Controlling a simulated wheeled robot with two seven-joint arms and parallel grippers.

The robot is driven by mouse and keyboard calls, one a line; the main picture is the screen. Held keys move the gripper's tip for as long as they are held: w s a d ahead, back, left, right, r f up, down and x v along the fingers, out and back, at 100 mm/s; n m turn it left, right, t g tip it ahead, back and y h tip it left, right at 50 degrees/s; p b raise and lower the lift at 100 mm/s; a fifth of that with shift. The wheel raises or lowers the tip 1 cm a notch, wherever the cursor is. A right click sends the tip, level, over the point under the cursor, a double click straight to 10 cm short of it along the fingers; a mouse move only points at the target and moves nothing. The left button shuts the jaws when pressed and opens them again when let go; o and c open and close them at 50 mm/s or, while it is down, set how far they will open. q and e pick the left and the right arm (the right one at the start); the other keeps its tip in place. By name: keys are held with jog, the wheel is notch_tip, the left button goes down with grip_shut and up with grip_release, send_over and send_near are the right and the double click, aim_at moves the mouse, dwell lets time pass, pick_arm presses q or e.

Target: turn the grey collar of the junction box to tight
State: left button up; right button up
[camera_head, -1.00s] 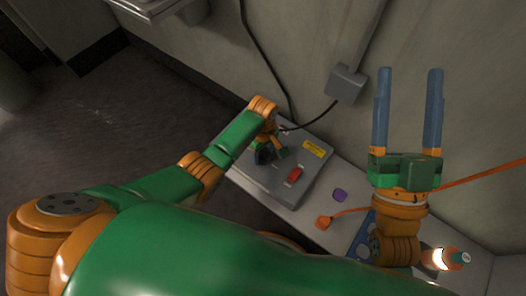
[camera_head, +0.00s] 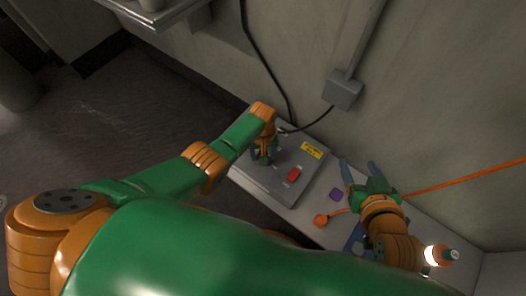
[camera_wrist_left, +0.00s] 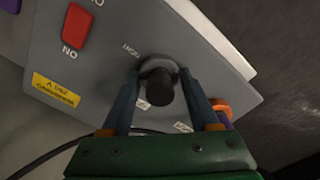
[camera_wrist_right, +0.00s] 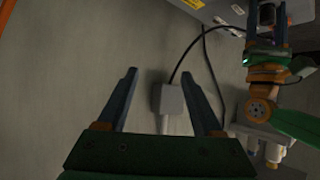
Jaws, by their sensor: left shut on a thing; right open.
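The junction box (camera_head: 268,183) is a grey sloped panel with a red switch (camera_head: 294,174) and a yellow label (camera_head: 312,150). In the left wrist view its grey collar (camera_wrist_left: 157,63) sits around the base of a black cylinder (camera_wrist_left: 161,87). My left gripper (camera_head: 263,158) is over the left part of the panel. It is shut on the collar, with one blue finger on each side in the left wrist view (camera_wrist_left: 160,78). My right gripper (camera_head: 358,167) is open and empty, right of the box.
A purple piece (camera_head: 336,194) and an orange connector (camera_head: 320,221) with a cable lie on the bench right of the box. A grey wall box (camera_head: 344,90) with a black cable is behind.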

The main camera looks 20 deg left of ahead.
pick_arm(q)
jog(key=m, duration=0.4)
jog(key=shift+m+p, duration=0.3)
jog(key=shift+p, duration=0.05)
jog(key=m, duration=0.3)
jog(key=shift+m, duration=1.4)
pick_arm(e)
jog(key=s+d+f+g+h, duration=0.1)
jog(key=s+d+f+g, duration=0.1)
jog(key=s+f+g, duration=0.2)
jog(key=shift+s+f+g, duration=0.3)
jog(key=shift+s+f, duration=0.35)
jog(key=shift+s, duration=0.55)
pick_arm(q)
jog(key=shift+m, duration=0.3)
pick_arm(e)
jog(key=shift+s, duration=0.1)
pick_arm(q)
jog(key=o, duration=1.4)
jog(key=shift+c, duration=0.2)
pick_arm(e)
jog(key=shift+f, duration=0.15)
